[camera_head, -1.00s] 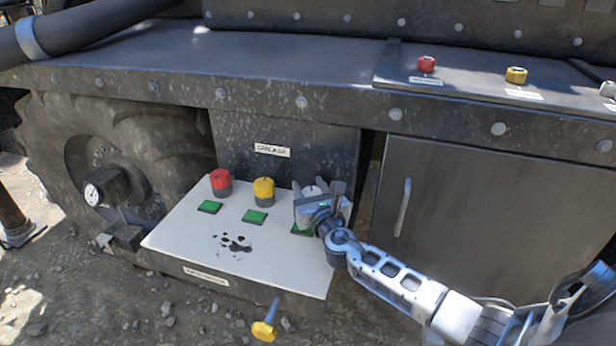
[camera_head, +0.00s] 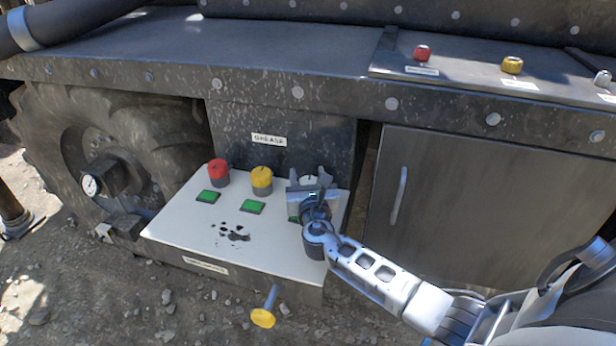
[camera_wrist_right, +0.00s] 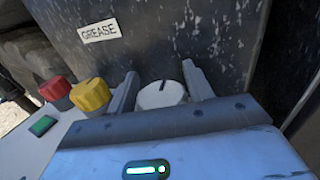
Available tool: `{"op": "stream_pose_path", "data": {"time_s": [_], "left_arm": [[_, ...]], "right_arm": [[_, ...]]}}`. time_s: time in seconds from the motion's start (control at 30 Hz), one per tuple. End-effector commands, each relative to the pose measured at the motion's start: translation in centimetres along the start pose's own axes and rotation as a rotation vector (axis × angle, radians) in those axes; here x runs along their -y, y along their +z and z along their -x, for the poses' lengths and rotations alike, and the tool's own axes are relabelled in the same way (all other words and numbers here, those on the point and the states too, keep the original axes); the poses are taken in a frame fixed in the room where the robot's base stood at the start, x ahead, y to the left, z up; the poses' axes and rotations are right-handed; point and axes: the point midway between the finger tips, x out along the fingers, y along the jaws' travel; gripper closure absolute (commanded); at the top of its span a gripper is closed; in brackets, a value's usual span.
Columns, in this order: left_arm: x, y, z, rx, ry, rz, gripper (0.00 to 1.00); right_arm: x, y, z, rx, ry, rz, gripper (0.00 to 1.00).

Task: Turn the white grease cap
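The white grease cap (camera_wrist_right: 161,94) stands on the panel below the GREASE label, with a dark line across its top. In the head view the white cap (camera_head: 309,181) shows between the fingers of my right gripper (camera_head: 311,177). In the right wrist view the fingers of the right gripper (camera_wrist_right: 160,90) are spread, one on each side of the cap. A gap shows on the right side; contact on the left cannot be told. The cap's lower part is hidden by the gripper body. My left gripper is not in view.
The red cap (camera_head: 218,171) and yellow cap (camera_head: 262,179) stand to the left on the white panel (camera_head: 190,235), with green squares before them. A yellow-ended handle (camera_head: 263,318) sticks out below. More caps, including a red one (camera_head: 422,52), sit on the upper ledge.

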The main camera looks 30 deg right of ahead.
Motion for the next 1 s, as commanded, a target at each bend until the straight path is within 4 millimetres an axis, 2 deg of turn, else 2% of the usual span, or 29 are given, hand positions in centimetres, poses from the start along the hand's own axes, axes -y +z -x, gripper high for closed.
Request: {"op": "stream_pose_path", "data": {"time_s": [0.33, 0.47, 0.57, 0.8, 1.0], "left_arm": [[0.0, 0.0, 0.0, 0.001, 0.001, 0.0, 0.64], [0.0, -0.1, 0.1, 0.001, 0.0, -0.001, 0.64], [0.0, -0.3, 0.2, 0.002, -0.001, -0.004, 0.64], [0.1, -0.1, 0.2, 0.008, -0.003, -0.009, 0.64], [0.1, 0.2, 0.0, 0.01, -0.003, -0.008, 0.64]], "right_arm": [[0.0, 0.0, 0.1, 0.0, 0.001, 0.0, 0.34], [0.0, 0.0, 1.1, -0.001, 0.001, 0.001, 0.34], [0.0, 0.0, 2.9, -0.003, 0.002, 0.001, 0.34], [0.0, -0.1, 8.8, -0.004, 0.003, 0.0, 0.34], [0.0, -0.1, 13.0, -0.002, 0.001, 0.0, 0.34]]}}
